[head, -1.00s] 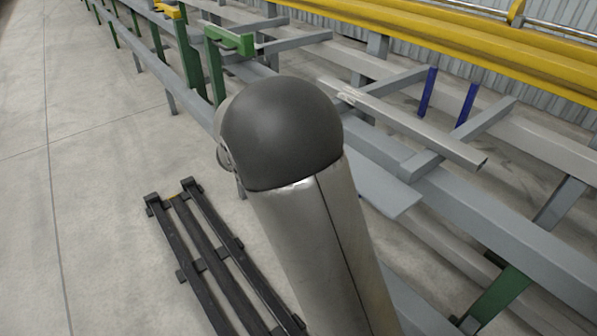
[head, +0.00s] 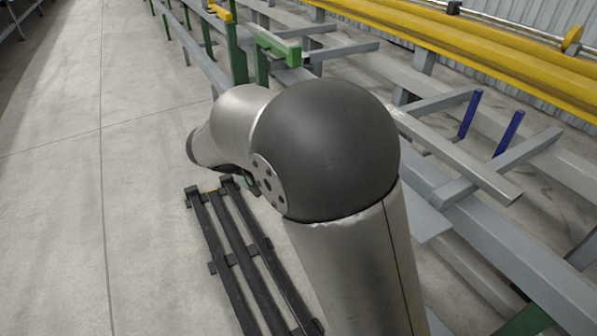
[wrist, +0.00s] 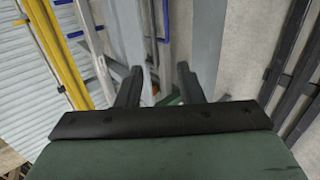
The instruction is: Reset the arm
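My gripper (wrist: 160,88) shows in the wrist view. Its two dark fingers stand apart with nothing between them, above the grey frame of the runout table. In the head view my arm fills the middle, with a dark rounded elbow and a grey link reaching away to the left. The gripper itself is hidden or out of the head view. The runout table (head: 490,235), with grey beams, runs along the right. A loose-looking grey bar (head: 455,158) lies across its beams.
Black rails (head: 235,250) lie on the floor left of my arm; they also show in the wrist view (wrist: 290,70). Blue posts (head: 507,134), green brackets (head: 278,45) and a yellow rail (head: 470,45) stand on the right. The concrete floor (head: 60,200) at left is clear.

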